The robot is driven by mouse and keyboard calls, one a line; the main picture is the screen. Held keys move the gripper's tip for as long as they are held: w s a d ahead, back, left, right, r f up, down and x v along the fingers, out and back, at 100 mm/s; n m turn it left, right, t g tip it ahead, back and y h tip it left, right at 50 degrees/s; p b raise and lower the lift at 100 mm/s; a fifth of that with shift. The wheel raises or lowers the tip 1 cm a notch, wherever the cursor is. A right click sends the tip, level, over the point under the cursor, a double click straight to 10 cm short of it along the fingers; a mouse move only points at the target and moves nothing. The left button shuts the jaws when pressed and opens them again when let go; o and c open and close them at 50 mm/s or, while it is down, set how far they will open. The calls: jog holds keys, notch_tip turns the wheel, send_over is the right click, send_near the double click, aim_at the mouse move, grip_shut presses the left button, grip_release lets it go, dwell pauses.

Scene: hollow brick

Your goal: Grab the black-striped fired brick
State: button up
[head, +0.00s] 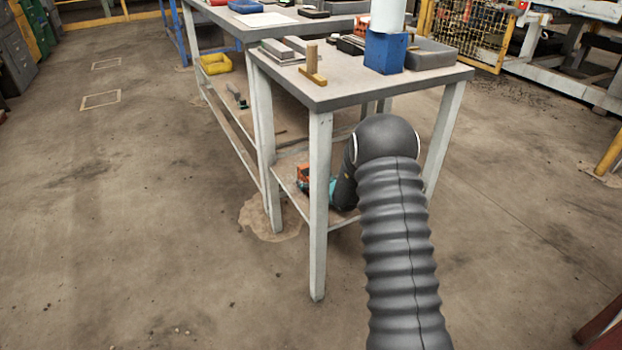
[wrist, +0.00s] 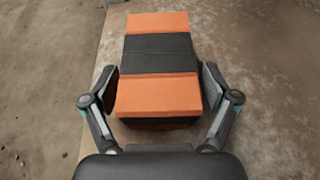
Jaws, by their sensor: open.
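The fired brick (wrist: 158,95) is orange with a wide black band across its middle. In the wrist view it lies lengthwise ahead of my gripper (wrist: 158,88), on a grey-brown surface. My gripper is open, with one finger on each side of the brick's near end. The fingertips look close to its sides; I cannot tell if they touch. In the head view a small orange part of the brick (head: 303,172) shows on the lower shelf of the near table, left of my arm. My arm hides most of the gripper there.
The lower shelf (head: 290,170) sits between white table legs (head: 319,210), under the grey tabletop (head: 350,88). The floor at left is open.

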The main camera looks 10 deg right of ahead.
jog(key=c, duration=1.5)
jog(key=shift+r, duration=0.1)
